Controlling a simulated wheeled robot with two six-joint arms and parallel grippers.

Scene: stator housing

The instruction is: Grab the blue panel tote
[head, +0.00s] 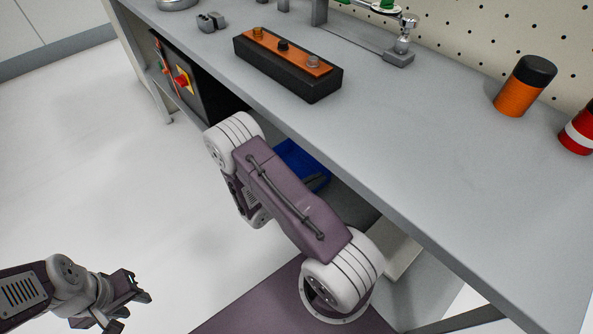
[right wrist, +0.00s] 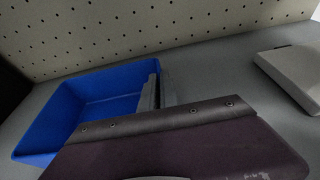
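The blue panel tote (right wrist: 85,100) is an open-topped blue bin on a grey shelf under the bench, on the left of the right wrist view. In the head view part of it (head: 303,163) shows below the bench edge, behind my right arm. My right gripper (right wrist: 159,85) is at the tote's right wall, its grey fingers close together around the top of that wall; I cannot tell whether they grip it. My left gripper (head: 138,295) is open and empty over the floor at lower left, far from the tote.
The grey bench top (head: 420,130) overhangs the shelf. It carries a black and orange block (head: 288,65), an orange jar (head: 524,86) and a red jar (head: 580,130). A pegboard (right wrist: 130,35) stands behind the tote. A pale box (right wrist: 292,75) lies to its right.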

